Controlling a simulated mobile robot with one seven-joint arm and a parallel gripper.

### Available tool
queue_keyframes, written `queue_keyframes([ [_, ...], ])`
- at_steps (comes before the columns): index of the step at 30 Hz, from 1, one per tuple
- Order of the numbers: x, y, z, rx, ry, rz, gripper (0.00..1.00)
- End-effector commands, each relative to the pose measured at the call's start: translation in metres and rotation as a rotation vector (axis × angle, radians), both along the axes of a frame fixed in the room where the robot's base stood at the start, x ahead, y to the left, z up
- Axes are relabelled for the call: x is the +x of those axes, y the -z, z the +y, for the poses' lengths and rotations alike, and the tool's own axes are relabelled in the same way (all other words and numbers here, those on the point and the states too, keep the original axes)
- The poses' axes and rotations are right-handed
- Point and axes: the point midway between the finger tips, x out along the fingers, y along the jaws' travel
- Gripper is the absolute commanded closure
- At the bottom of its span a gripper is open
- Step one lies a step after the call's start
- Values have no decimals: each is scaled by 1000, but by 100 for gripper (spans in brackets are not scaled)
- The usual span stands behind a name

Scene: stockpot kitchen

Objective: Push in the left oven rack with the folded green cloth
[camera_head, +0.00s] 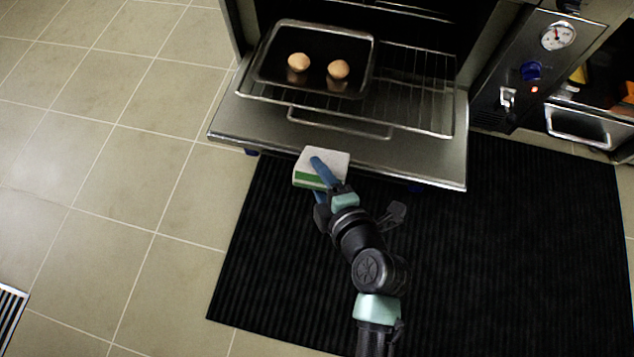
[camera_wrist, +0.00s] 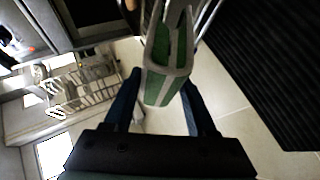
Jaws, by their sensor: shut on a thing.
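My gripper (camera_head: 319,178) is shut on the folded green cloth (camera_head: 337,158), which shows a white top and a green side. The cloth is just in front of the oven door's front edge and left of its middle. In the wrist view the cloth (camera_wrist: 157,88) stands between my two blue fingers. The oven rack (camera_head: 425,95) is a wire shelf that sticks out of the oven above the lowered door. A dark tray (camera_head: 268,85) with two round buns (camera_head: 338,69) sits on its left part. In the head view, the cloth appears apart from the rack's front bar.
The lowered oven door (camera_head: 440,165) lies flat under the rack. A control panel (camera_head: 520,65) with a gauge and a blue knob stands at the right.

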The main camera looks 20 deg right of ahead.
Motion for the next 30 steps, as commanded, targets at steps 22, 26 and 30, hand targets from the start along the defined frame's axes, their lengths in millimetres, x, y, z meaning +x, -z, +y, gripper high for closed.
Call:
queue_keyframes([
  [22, 41, 37, -28, -1, 0, -1, 100],
  [26, 48, 43, -33, -2, -1, -1, 100],
  [30, 56, 49, -38, -1, 1, -1, 100],
])
